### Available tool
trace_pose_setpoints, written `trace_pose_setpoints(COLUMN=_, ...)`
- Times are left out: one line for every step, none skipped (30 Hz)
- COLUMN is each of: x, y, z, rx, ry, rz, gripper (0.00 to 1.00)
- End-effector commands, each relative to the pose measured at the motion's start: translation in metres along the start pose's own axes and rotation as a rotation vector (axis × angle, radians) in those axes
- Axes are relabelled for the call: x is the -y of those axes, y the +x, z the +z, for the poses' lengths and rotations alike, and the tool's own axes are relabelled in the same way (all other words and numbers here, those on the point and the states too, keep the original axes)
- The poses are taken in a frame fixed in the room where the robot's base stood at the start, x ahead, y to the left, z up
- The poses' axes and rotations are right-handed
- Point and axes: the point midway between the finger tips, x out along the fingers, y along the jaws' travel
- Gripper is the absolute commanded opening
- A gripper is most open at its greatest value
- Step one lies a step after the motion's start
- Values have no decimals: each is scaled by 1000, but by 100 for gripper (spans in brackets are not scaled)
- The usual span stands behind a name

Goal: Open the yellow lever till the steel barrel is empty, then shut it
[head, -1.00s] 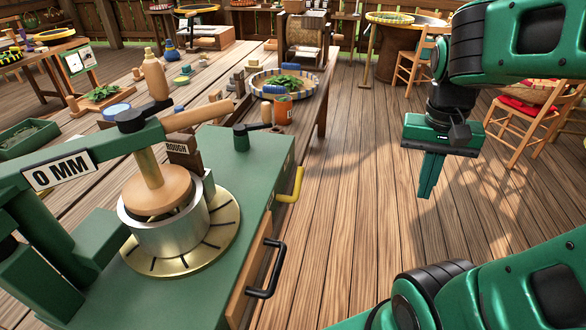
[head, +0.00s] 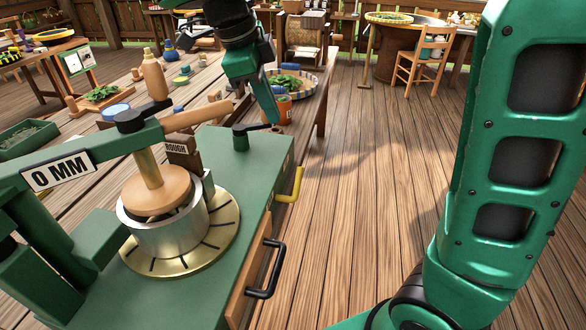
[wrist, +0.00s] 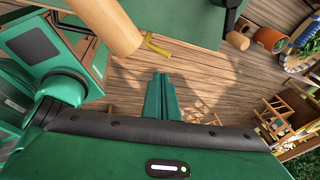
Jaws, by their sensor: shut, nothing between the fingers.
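The steel barrel (head: 170,235) stands on a brass disc marked with dark lines, on a green bench. A wooden plunger (head: 158,190) sits in its top, so its contents are hidden. The yellow lever (head: 291,186) sticks out from the bench's right side with its end bent upward. It also shows in the wrist view (wrist: 157,45), beyond my fingertips. My gripper (head: 274,120) is shut and empty, pointing down past the bench's far right corner, apart from the lever. In the wrist view my shut fingers (wrist: 162,76) point toward the plank floor.
A green press arm with a "0 MM" sign (head: 60,172) and a wooden handle (head: 197,115) reaches over the barrel. A black drawer handle (head: 268,270) juts from the bench side. An orange pot (head: 283,108) stands behind my gripper.

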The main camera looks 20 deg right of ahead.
Motion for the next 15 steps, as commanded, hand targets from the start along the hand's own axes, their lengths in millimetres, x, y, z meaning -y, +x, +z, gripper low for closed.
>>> trace_pose_setpoints(x=-1, y=0, z=2, rx=0, ry=8, rz=0, gripper=0)
trace_pose_setpoints(x=-1, y=1, z=2, rx=0, ry=10, rz=0, gripper=0)
trace_pose_setpoints(x=0, y=4, z=1, rx=-1, ry=11, rz=0, gripper=0)
trace_pose_setpoints(x=0, y=6, z=1, rx=-1, ry=11, rz=0, gripper=0)
trace_pose_setpoints(x=0, y=8, z=0, rx=-3, ry=10, rz=0, gripper=0)
trace_pose_setpoints(x=0, y=12, z=0, rx=-3, ry=10, rz=-1, gripper=0)
trace_pose_setpoints(x=0, y=15, z=0, rx=-2, ry=9, rz=-2, gripper=0)
trace_pose_setpoints(x=0, y=18, z=0, rx=-3, ry=10, rz=-2, gripper=0)
trace_pose_setpoints(x=0, y=23, z=0, rx=-3, ry=9, rz=-1, gripper=0)
trace_pose_setpoints(x=0, y=27, z=0, rx=-2, ry=9, rz=0, gripper=0)
trace_pose_setpoints(x=-1, y=31, z=0, rx=-2, ry=9, rz=1, gripper=0)
trace_pose_setpoints(x=0, y=38, z=0, rx=-3, ry=8, rz=0, gripper=0)
trace_pose_setpoints(x=0, y=43, z=0, rx=-4, ry=7, rz=0, gripper=0)
trace_pose_setpoints(x=0, y=48, z=0, rx=-4, ry=8, rz=1, gripper=0)
trace_pose_setpoints(x=0, y=55, z=0, rx=-3, ry=8, rz=2, gripper=0)
